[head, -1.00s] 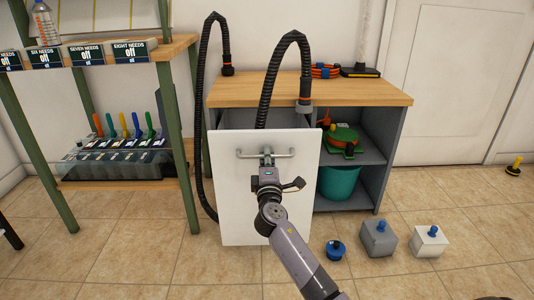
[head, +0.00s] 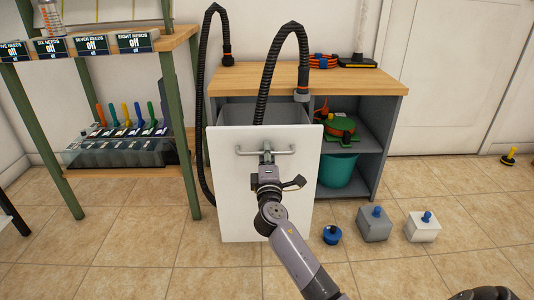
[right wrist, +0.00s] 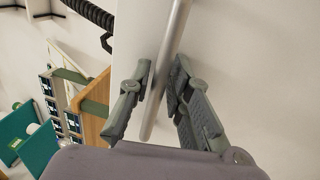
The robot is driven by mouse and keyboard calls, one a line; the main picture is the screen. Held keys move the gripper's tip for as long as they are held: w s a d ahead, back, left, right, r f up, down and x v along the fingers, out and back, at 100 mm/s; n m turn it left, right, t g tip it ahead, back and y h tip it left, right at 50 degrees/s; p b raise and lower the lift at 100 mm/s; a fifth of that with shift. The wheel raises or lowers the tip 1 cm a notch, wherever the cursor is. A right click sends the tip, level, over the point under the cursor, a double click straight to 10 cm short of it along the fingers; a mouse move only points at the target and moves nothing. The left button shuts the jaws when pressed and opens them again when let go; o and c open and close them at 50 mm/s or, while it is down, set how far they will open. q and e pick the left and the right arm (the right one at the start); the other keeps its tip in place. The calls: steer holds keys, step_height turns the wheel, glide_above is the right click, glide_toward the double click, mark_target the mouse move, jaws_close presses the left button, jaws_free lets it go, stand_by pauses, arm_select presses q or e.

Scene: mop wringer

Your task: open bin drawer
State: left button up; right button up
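The bin drawer has a white front panel (head: 262,205) and stands pulled out from the left side of the wooden-topped cabinet. The drawer's inside shows a little behind the panel's top edge. A metal bar handle (head: 248,152) runs across the upper part of the panel. My right gripper (head: 266,156) is at the middle of this handle. My left gripper is not in view.
A green-framed shelf (head: 185,110) stands left. A blue round piece (head: 332,235), grey block (head: 374,226) and white block (head: 422,229) lie on the floor right. The floor before the drawer is clear.

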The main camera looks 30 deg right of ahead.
steer(key=v, duration=1.2)
steer(key=shift+r, duration=0.1)
